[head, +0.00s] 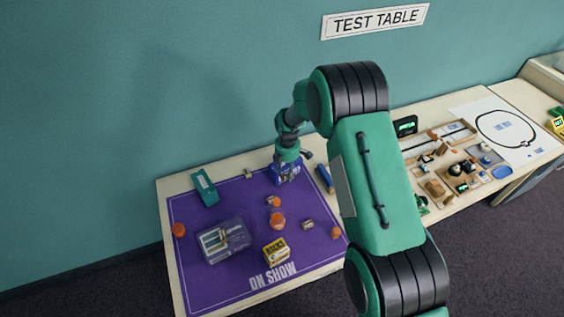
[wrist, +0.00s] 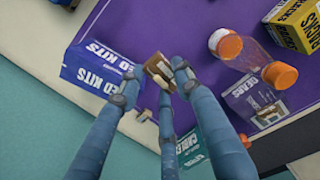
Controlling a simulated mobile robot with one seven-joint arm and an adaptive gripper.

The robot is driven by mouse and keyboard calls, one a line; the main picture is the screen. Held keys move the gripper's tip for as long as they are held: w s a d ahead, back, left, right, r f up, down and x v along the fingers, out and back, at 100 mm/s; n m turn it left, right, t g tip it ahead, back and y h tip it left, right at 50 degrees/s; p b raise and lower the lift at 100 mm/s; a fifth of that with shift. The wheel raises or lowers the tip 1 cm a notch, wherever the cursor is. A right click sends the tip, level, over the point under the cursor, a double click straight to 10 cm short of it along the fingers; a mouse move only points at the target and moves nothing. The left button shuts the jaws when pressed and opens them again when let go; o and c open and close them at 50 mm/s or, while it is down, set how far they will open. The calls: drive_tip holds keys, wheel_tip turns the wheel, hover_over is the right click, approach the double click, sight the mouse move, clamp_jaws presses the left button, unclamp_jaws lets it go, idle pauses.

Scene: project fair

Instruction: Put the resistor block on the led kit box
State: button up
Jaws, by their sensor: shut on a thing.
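My gripper (wrist: 157,80) is shut on the resistor block (wrist: 158,68), a small brown block with a pale face, held tilted between the fingertips. The led kit box (wrist: 92,70), blue and white with "LED KITS" lettering, lies just left of the block in the wrist view. One finger overlaps the box's right edge in that view; I cannot tell whether it touches. In the head view my gripper (head: 287,160) is right at the blue led kit box (head: 286,174), at the back of the purple mat. The block is hidden there.
The purple mat (head: 190,281) also bears a teal box (head: 204,187), a grey case (head: 223,241), a yellow box (head: 276,250) and orange-capped containers (head: 277,220). A blue object (head: 325,178) lies right of the led kit box. A teal wall stands behind.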

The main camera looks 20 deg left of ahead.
drive_tip(key=w+a, duration=0.3)
drive_tip(key=w, duration=0.2)
drive_tip(key=w+a+f, duration=0.1)
drive_tip(key=w+a, duration=0.1)
drive_tip(key=w, duration=0.1)
drive_tip(key=shift+a+p, duration=0.35)
drive_tip(key=shift+f+p, duration=0.3)
drive_tip(key=shift+f, duration=1.45)
drive_tip(key=shift+f, duration=0.1)
drive_tip(key=o, duration=1.2)
drive_tip(key=shift+c, duration=0.2)
drive_tip(key=shift+r, duration=0.2)
wheel_tip(320, 180, up, 12)
drive_tip(key=b, duration=0.1)
